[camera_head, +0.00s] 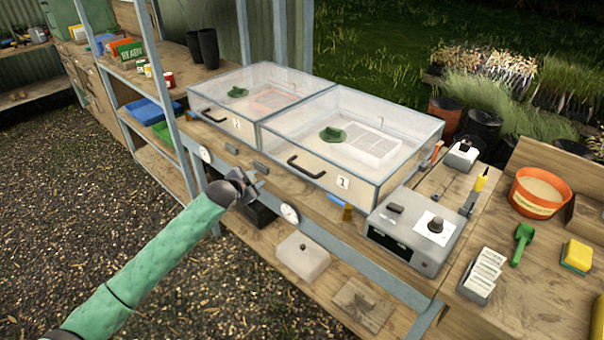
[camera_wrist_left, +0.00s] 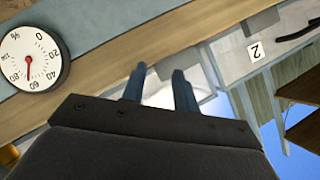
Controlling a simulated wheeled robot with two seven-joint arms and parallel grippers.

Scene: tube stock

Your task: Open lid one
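Lid one is the clear cover (camera_head: 375,110) of the right-hand box, which carries a "1" label (camera_head: 342,182) and a black bar handle (camera_head: 305,167) on its front. The lid lies closed. My left gripper (camera_head: 258,182) is in front of the bench edge, left of and a little below that handle, and apart from it. In the left wrist view its two fingers (camera_wrist_left: 158,82) stand apart with nothing held between them. The handle of lid one does not show in that view. My right gripper is in neither view.
A second clear-lidded box (camera_head: 245,88) with label "2" (camera_wrist_left: 255,51) adjoins on the left. A round dial (camera_head: 290,213) sits on the bench front rail near my gripper, and a grey control box (camera_head: 415,228) stands to the right. A metal post (camera_head: 170,90) rises at left.

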